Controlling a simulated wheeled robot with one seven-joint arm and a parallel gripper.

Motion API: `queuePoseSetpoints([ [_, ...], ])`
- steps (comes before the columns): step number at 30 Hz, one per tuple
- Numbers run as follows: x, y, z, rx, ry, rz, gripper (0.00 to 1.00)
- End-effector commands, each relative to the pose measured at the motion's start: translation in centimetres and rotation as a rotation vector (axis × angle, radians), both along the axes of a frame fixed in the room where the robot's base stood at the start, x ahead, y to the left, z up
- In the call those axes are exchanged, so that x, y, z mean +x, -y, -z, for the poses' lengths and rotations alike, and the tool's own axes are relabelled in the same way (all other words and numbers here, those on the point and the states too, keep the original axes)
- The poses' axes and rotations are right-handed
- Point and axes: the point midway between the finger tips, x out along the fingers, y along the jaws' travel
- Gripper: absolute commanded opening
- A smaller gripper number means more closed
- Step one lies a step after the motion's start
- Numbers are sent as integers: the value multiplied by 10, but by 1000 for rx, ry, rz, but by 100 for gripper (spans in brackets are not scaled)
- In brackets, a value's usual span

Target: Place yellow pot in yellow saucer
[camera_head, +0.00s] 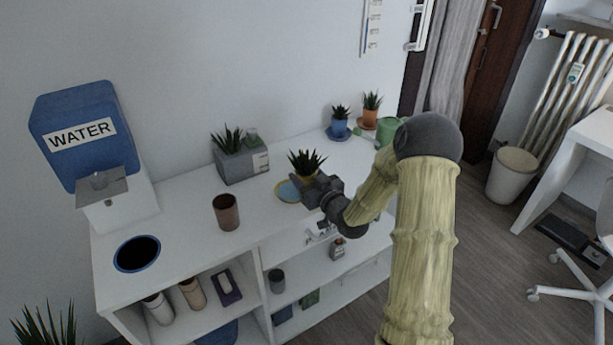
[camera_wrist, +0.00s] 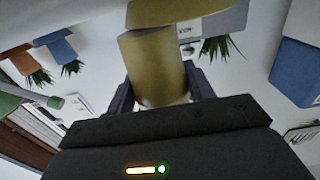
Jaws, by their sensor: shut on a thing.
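The yellow pot holds a spiky green plant (camera_head: 306,162). My gripper (camera_head: 322,190) is shut on the yellow pot (camera_wrist: 155,70), which it hides for the most part in the head view. The yellow saucer (camera_head: 287,192) lies on the white desk top, with its left part visible and its right part behind the pot and gripper. In the wrist view, whose picture is upside down, a yellow disc at the top edge looks like the saucer (camera_wrist: 185,10), close to the pot's base. I cannot tell whether they touch.
A grey planter (camera_head: 243,164) stands behind and left of the saucer. A brown cup (camera_head: 226,212) stands to the left. A blue pot (camera_head: 339,127), an orange pot (camera_head: 370,117) and a green watering can (camera_head: 388,130) are at the far right end. A blue water dispenser (camera_head: 85,135) stands left.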

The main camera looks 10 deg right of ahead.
Motion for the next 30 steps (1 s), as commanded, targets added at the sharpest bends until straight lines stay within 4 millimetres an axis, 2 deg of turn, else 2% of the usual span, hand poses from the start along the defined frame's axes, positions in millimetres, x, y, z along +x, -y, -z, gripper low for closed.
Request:
queuePoseSetpoints([
  [2,0,0,2,0,2,0,24],
  [3,0,0,2,0,0,0,59],
  [6,0,0,1,0,0,0,75],
  [16,0,0,-1,0,0,0,75],
  [22,0,0,-15,0,0,0,75],
  [30,-51,17,-9,-1,-2,2,75],
])
